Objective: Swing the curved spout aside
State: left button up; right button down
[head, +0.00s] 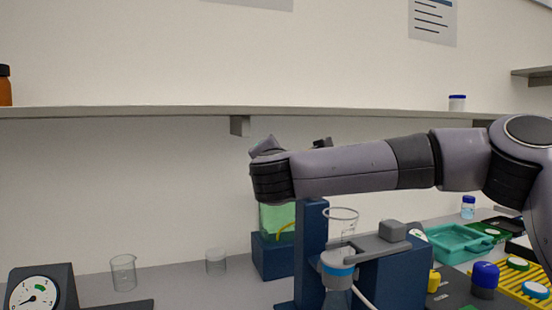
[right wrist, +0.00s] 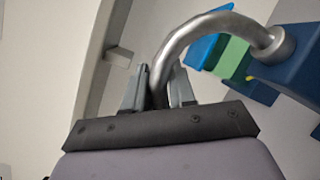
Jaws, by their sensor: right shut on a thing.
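The curved metal spout (right wrist: 196,30) arches across the right wrist view from a collar on a dark blue block (right wrist: 292,75). My right gripper (right wrist: 158,82) is shut on the spout's free end, with one finger on each side of it. In the head view my right arm comes in from the right and crosses above the rig, whose dark blue upright (head: 310,250) stands below it. The spout and the fingertips cannot be made out there behind the arm. My left gripper is not in view.
A glass funnel (head: 341,222) and a clamp with a blue ring (head: 338,270) stand close under my arm. A green-filled tank (head: 277,218) is behind. A beaker (head: 123,272) and gauge (head: 35,292) are at left; a teal tray (head: 465,243) is at right. A shelf (head: 180,112) runs along the wall.

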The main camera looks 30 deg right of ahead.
jog(key=shift+d+r, duration=0.1)
jog(key=shift+r, duration=0.15)
jog(key=c, duration=1.2)
grip_release()
jog(key=shift+o, duration=0.8)
jog(key=shift+w+f, duration=0.1)
jog(key=shift+f, duration=0.1)
jog(key=b+v, duration=0.2)
jog(key=v, duration=0.5)
